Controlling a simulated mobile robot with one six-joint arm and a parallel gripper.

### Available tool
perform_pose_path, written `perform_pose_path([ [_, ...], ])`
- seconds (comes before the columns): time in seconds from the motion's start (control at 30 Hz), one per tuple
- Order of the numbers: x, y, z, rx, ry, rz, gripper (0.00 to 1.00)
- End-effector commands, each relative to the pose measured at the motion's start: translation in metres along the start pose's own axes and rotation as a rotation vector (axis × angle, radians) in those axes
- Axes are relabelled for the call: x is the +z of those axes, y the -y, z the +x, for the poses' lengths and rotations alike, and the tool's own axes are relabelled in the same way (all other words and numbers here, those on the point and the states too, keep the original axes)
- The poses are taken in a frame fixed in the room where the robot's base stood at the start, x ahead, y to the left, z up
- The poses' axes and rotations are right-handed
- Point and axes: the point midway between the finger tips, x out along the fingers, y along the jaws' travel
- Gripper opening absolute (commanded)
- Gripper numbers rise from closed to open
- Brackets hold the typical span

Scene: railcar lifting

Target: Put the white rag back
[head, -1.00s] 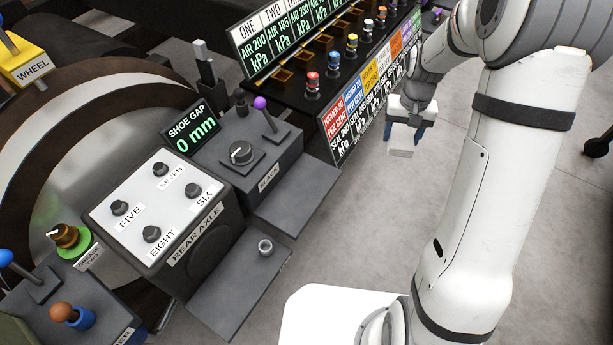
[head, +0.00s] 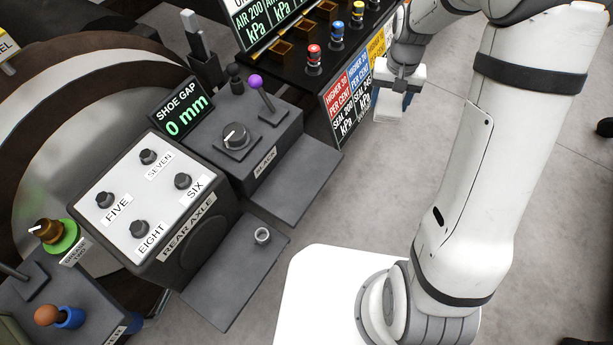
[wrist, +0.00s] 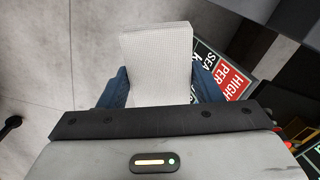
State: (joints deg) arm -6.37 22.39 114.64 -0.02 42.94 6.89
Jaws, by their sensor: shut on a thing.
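The white rag (wrist: 158,62) is a pale, woven-looking block in the wrist view. My gripper (wrist: 160,88) is shut on it, with a blue finger against each side. In the head view the white rag (head: 387,108) hangs below my gripper (head: 398,100), clear of the floor and just right of the black panel with the coloured percent and kPa labels.
The labelled panel (head: 345,105) carries several coloured knobs. Left of it are the SHOE GAP display (head: 181,115), the slack box (head: 240,135) and the REAR AXLE box (head: 160,205). A grey shelf (head: 230,285) holds a small metal cup (head: 262,236). Open floor lies to the right.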

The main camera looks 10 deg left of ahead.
Motion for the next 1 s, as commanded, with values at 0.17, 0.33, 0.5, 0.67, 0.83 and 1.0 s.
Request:
perform_pose_path([
  [0.17, 0.047, 0.085, 0.022, 0.0, 0.001, -0.018, 0.4],
  [0.33, 0.098, 0.143, 0.036, -0.001, 0.001, -0.016, 0.4],
  [0.5, 0.134, 0.173, 0.044, -0.001, 0.0, -0.011, 0.4],
  [0.67, 0.148, 0.182, 0.055, 0.001, 0.003, -0.006, 0.4],
  [0.83, 0.149, 0.183, 0.088, 0.002, 0.004, -0.005, 0.4],
  [1.0, 0.148, 0.183, 0.108, 0.0, 0.002, -0.005, 0.4],
])
